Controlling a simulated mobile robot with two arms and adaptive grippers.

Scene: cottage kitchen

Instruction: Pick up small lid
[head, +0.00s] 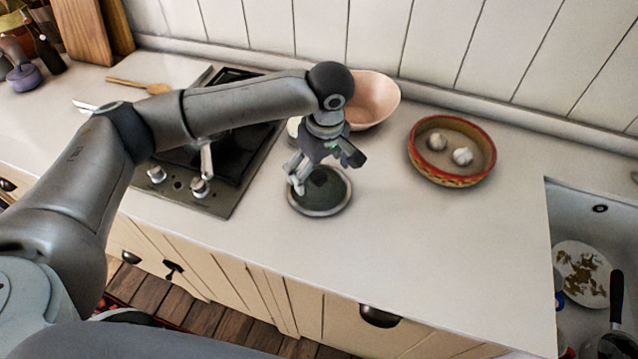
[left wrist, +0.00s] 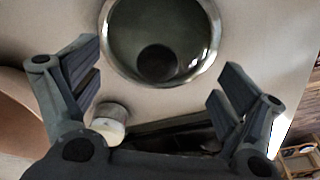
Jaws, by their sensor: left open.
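The small lid (head: 324,204) lies on the white counter, right of the stove. It looks like dark glass with a pale metal rim and a dark round knob (left wrist: 157,62) in its middle. My left gripper (head: 325,173) points down over the lid and covers part of it in the head view. In the left wrist view my left gripper (left wrist: 160,85) has its fingers spread wide with nothing between them, and the lid (left wrist: 135,35) shows beyond the fingertips, partly cut off by the top edge. My right gripper is in neither view.
A pink bowl (head: 375,99) stands just behind my left gripper. A small white-topped container (left wrist: 108,124) stands near the lid. A red-rimmed bowl (head: 413,150) holding two white bulbs is to the right. The stove (head: 215,205) is left, the sink (head: 570,215) far right. The counter in front is clear.

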